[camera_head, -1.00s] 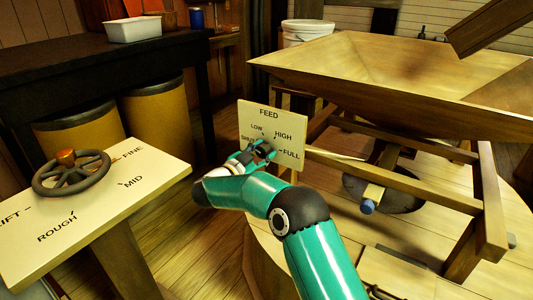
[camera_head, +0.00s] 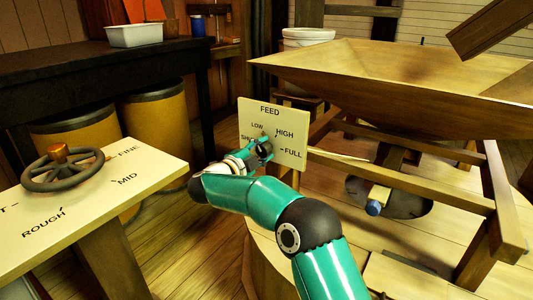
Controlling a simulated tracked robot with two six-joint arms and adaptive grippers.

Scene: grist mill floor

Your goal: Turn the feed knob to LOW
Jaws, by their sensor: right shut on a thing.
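The feed panel (camera_head: 288,118) is a cream board marked SHUT, LOW, HIGH and FULL, standing upright in front of the hopper. The dark feed knob (camera_head: 264,149) sits on its face, partly covered by my gripper. My right gripper (camera_head: 260,152) is at the panel, shut on the knob. Which mark the knob points to cannot be made out, as the fingers hide much of it. The SHUT label is partly covered. My left gripper is not in view.
A wooden hopper (camera_head: 390,75) stands behind the panel, on a timber frame (camera_head: 493,195). At left, a slanted board (camera_head: 95,205) carries a handwheel (camera_head: 63,168). Yellow barrels (camera_head: 158,118) stand under a dark bench (camera_head: 60,62) holding a white tub (camera_head: 134,35). Floorboards between are clear.

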